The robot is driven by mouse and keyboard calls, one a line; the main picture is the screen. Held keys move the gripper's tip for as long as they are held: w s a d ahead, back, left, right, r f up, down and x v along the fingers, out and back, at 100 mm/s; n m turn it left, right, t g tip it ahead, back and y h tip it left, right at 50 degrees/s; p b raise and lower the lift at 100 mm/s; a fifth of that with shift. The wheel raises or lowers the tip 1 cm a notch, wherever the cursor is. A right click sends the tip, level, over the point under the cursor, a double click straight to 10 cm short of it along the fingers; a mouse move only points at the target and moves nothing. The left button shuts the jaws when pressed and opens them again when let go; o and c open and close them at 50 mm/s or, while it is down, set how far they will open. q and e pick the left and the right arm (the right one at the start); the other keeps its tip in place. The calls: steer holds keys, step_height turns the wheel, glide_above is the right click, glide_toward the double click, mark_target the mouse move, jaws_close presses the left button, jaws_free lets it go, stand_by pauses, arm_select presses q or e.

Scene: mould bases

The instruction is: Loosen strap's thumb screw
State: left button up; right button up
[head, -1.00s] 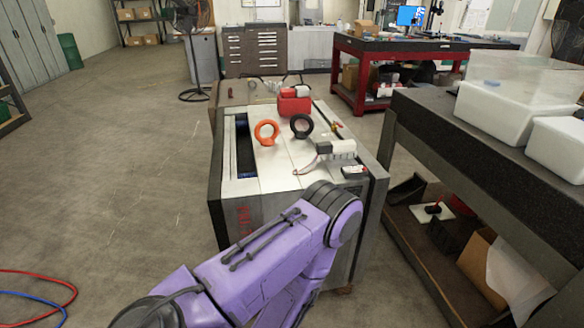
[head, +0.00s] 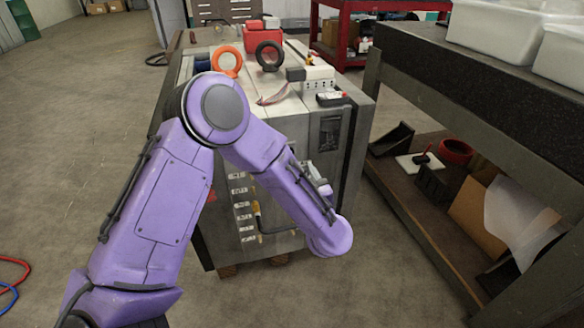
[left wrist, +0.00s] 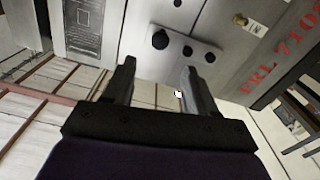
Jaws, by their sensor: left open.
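In the left wrist view, a pale metal strap plate (left wrist: 182,47) lies on the grey face of the mould base (left wrist: 232,68). It carries a large round black knob (left wrist: 160,39), which looks like the thumb screw, and smaller dark round heads. My left gripper (left wrist: 158,67) is open, with nothing visible between its fingers. Its fingertips are near the strap's lower edge, the knob just beyond the gap between them; contact cannot be told. In the head view my purple left arm reaches down the front of the mould base (head: 335,150), and its gripper is hidden. My right gripper is not in view.
On top of the mould base stand an orange lifting ring (head: 227,61), a black ring (head: 269,56), a red box (head: 264,38) and a white connector block (head: 318,78). A dark workbench (head: 480,90) with a cluttered lower shelf stands close on the right.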

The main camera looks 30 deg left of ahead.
arm_select(q)
steer(key=x, duration=0.8)
steer(key=shift+w+a+b, duration=0.3)
steer(key=shift+b, duration=0.1)
steer(key=c, duration=1.1)
